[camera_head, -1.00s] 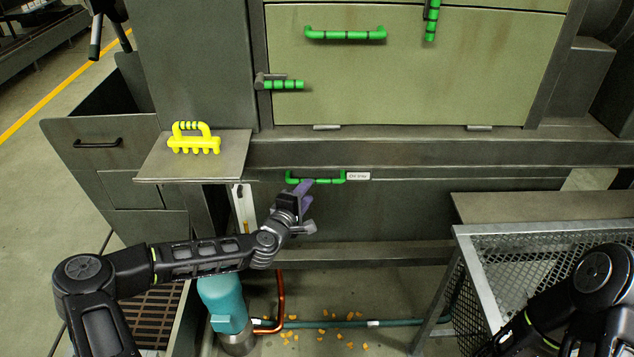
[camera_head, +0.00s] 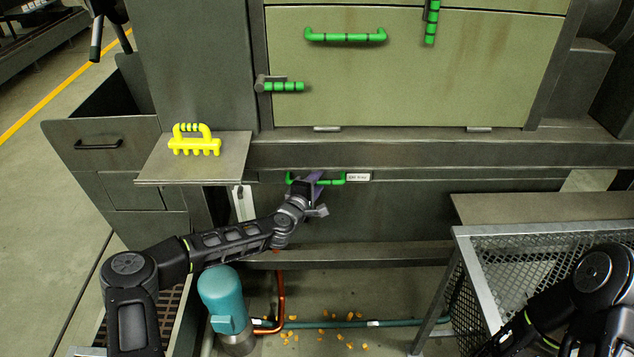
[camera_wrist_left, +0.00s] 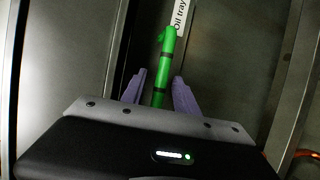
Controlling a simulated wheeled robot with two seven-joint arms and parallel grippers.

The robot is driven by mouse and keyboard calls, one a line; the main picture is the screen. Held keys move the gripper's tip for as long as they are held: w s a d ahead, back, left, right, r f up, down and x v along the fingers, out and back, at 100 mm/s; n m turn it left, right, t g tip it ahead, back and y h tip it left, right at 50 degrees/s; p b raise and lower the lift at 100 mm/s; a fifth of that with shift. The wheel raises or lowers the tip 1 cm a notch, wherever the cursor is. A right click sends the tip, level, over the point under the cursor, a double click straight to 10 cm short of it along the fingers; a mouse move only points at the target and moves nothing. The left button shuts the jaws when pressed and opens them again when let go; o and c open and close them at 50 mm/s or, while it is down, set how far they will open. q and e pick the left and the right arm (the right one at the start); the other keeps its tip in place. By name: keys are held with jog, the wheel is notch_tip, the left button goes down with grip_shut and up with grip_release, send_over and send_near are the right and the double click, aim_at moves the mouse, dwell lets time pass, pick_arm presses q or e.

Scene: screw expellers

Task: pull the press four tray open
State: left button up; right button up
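The oil tray's dark front panel (camera_head: 420,205) lies low in the press frame, below a horizontal beam. Its green bar handle (camera_head: 331,181) is beside a white label (camera_head: 358,177) that reads "Oil tray" in the left wrist view (camera_wrist_left: 181,14). My left gripper (camera_head: 316,190) is at the handle's left part. In the left wrist view the green handle (camera_wrist_left: 164,72) runs between the two purple fingers (camera_wrist_left: 160,92), with gaps on both sides. The fingers are open around the bar. My right arm (camera_head: 590,290) shows at the lower right, but its gripper is out of view.
A yellow toothed tool (camera_head: 194,140) rests on a small shelf (camera_head: 160,172) at the left. A teal cylinder (camera_head: 222,295) and copper pipe (camera_head: 281,300) stand below my left arm. A mesh basket (camera_head: 515,265) is at the right. Yellow bits lie on the floor.

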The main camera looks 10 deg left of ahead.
pick_arm(q)
jog(key=shift+c, duration=0.3)
grip_shut()
dwell(1.1)
